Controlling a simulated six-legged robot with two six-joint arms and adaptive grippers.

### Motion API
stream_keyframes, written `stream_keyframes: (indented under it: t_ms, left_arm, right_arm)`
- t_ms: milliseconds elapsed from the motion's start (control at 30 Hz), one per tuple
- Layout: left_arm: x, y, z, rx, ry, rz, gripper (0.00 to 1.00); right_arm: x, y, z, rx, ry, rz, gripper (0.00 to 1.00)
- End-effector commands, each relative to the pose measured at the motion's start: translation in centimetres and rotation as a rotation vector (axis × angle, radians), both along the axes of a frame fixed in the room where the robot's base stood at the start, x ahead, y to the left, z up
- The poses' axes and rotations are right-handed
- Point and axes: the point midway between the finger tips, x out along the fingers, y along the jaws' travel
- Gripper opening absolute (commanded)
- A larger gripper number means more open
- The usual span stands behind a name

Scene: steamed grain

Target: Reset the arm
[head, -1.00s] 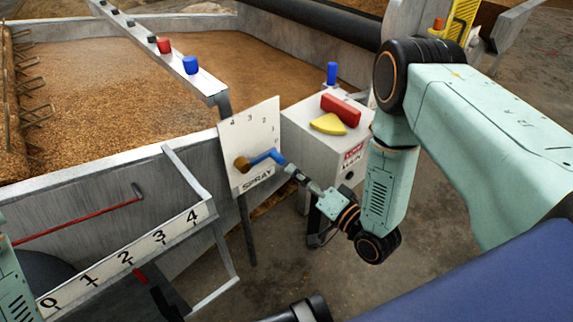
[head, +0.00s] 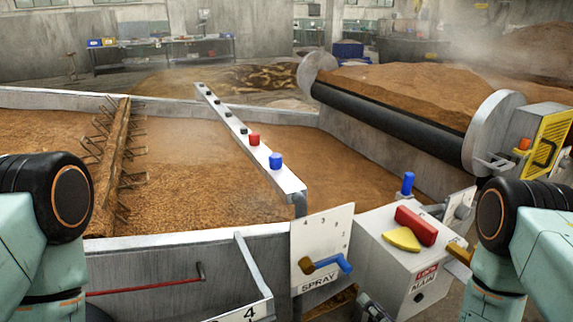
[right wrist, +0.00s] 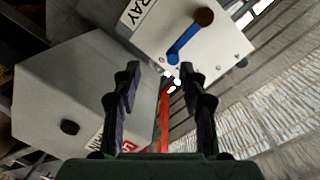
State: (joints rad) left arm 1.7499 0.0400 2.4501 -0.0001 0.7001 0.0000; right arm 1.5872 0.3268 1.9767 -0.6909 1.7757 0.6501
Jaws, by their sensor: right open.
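My right arm (head: 495,275) is mint green with a black joint and comes in at the right edge of the head view. My right gripper (head: 372,308) shows only in part at the bottom edge, in front of the grey control box. In the right wrist view its two dark fingers (right wrist: 160,75) are apart with nothing held between them. The white SPRAY panel (head: 312,235) with its blue lever (head: 338,262) stands beyond the fingertips, and they appear apart from it. My left arm (head: 25,230) shows at the left edge; its gripper is out of frame.
A grain bed (head: 190,160) with a metal rail (head: 225,110) lies behind. A roller (head: 395,110) is at the back right.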

Motion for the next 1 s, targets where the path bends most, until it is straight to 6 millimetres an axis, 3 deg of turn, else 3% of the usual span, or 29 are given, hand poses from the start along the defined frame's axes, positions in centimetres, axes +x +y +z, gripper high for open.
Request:
stream_keyframes:
  t_ms: [167,300,367,467,500,633,767,1000]
  left_arm:
    - [0.0,0.0,0.3,0.000,0.000,0.000,0.40]
    - [0.0,0.0,1.5,0.000,0.000,0.000,0.40]
    - [0.0,0.0,2.2,0.000,0.000,0.000,0.40]
    - [0.0,0.0,3.6,0.000,0.000,0.000,0.40]
    - [0.0,0.0,4.2,0.000,0.000,0.000,0.40]
    - [0.0,0.0,6.1,0.000,0.000,0.000,0.40]
    - [0.0,0.0,7.2,0.000,0.000,0.000,0.40]
    - [0.0,0.0,7.3,0.000,0.000,0.000,0.40]
  right_arm:
    - [-4.4,-0.4,-7.0,-0.309,0.320,0.016,0.43]
    - [-10.8,-0.3,-10.1,-0.524,0.618,0.108,0.43]
    - [-14.2,-0.2,-10.5,-0.602,0.752,0.167,0.43]
    - [-20.5,-0.2,-9.5,-0.710,0.972,0.279,0.43]
    - [-22.9,-0.3,-8.7,-0.744,1.051,0.324,0.43]
    - [-28.5,-0.5,-4.9,-0.808,1.237,0.410,0.43]
    - [-28.6,-0.4,-2.9,-0.838,1.238,0.420,0.43]
    - [-28.0,-0.4,-2.7,-0.843,1.223,0.418,0.43]
